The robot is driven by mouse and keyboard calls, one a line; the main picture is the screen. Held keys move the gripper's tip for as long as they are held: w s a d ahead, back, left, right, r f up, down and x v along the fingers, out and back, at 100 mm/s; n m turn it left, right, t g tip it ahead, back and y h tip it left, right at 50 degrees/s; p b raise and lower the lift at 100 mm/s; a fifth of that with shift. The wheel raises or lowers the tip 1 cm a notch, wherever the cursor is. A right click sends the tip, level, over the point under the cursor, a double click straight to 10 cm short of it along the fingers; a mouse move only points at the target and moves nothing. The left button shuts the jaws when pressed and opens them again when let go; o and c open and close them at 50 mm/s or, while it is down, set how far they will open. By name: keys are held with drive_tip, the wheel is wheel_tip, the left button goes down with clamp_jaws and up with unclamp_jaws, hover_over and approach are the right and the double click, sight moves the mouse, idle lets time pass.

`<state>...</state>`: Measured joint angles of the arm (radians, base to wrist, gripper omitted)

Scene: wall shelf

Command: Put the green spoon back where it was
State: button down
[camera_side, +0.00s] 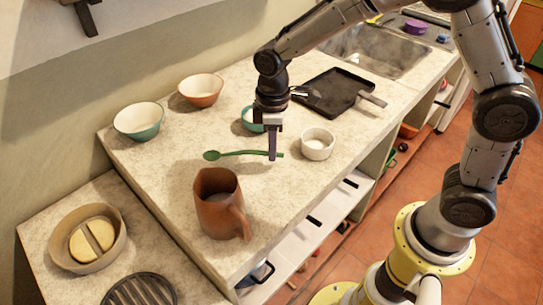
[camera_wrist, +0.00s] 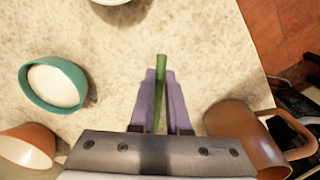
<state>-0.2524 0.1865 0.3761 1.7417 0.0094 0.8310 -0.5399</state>
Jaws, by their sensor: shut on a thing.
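The green spoon (camera_side: 232,153) shows in the side view at the middle of the counter, lying roughly level with its bowl end to the left. My gripper (camera_side: 273,156) points straight down and is shut on its handle near the right end. In the wrist view my gripper (camera_wrist: 161,78) has its two fingers on either side of the green handle (camera_wrist: 162,66). The spoon's bowl end is hidden in the wrist view. The spoon is low over the counter; I cannot tell whether it touches it.
A brown jug (camera_side: 216,206) stands in front of the spoon. Teal (camera_side: 138,125) and orange (camera_side: 201,92) bowls stand back left. A dark pan (camera_side: 334,91) lies behind.

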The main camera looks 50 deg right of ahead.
drive_tip(key=shift+w+f, duration=0.1)
drive_tip(key=shift+f, duration=1.75)
drive_tip(key=c, duration=0.9)
unclamp_jaws()
drive_tip(key=shift+r, duration=0.15)
wheel_tip(320, 180, up, 12)
drive_tip(key=shift+r, duration=0.15)
drive_tip(key=s+d+r+m+t, duration=0.2)
drive_tip(key=s+d+m, duration=0.2)
drive_tip(key=s, duration=0.7)
drive_tip(key=s+d+r+m+t, duration=0.3)
drive_tip(key=s+d+m, duration=0.2)
drive_tip(key=s, duration=0.5)
drive_tip(key=shift+s+d+r+t, duration=0.15)
drive_tip(key=shift+s+d+t, duration=0.15)
drive_tip(key=shift+s+d, duration=0.15)
